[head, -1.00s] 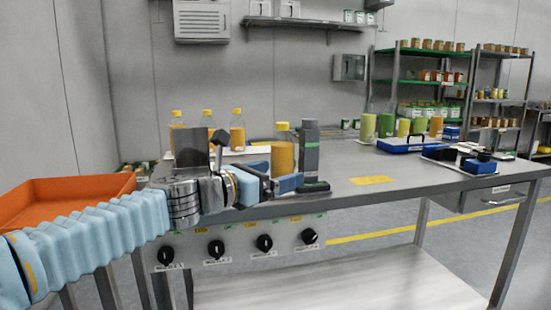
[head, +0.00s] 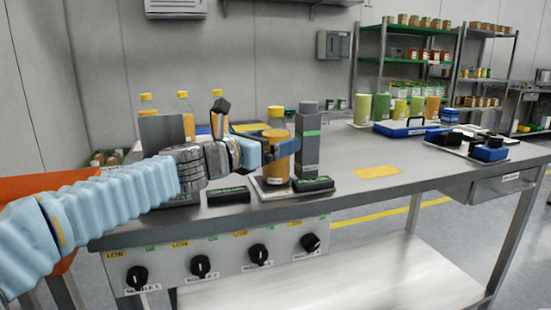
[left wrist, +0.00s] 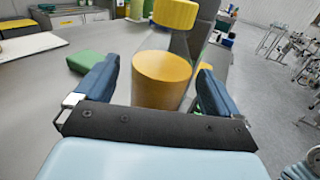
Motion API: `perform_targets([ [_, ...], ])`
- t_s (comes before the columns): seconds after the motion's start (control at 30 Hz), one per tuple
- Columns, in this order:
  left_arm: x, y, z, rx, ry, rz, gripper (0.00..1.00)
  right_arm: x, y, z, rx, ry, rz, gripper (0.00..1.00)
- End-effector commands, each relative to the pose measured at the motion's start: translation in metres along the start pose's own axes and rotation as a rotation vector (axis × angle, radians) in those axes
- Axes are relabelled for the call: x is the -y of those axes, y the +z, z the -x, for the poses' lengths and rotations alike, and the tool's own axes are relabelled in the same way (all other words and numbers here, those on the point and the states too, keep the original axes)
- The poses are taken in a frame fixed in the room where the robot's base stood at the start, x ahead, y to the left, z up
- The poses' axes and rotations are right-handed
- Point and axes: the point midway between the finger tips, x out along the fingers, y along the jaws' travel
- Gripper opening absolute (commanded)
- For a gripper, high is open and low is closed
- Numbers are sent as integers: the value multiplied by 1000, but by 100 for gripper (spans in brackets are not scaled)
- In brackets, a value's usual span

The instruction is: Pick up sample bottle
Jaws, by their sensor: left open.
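The sample bottle (head: 276,170) is clear with an orange filling and a yellow cap. It stands upright near the front edge of the steel bench, on a small light plate, beside a grey post. My left gripper (head: 277,143) comes in from the left at about mid-height of the bottle, its blue fingers open. In the left wrist view the bottle (left wrist: 162,82) stands between the two open fingers of the gripper (left wrist: 159,76), with a gap visible on each side. My right gripper is in neither view.
The grey post (head: 307,140) stands close to the right of the bottle. More yellow-capped bottles (head: 184,103) stand behind my left arm. Black knobs (head: 258,254) line the bench front. Green and orange containers (head: 382,108) and a blue case (head: 408,128) stand further right.

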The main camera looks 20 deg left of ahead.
Motion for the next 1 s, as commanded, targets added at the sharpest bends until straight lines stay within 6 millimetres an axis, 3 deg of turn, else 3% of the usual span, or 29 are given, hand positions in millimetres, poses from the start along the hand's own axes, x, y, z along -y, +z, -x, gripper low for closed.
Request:
perform_targets([
  [0.1, 0, 1, -12, 0, 0, 0, 96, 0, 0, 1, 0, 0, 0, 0],
  [0.33, 0, 1, -14, 1, 1, 0, 96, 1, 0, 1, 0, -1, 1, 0],
  [0.87, 0, 2, -13, 2, 1, 0, 17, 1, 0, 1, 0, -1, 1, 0],
  [1.0, 0, 2, -13, 2, 1, 0, 16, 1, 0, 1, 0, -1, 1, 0],
])
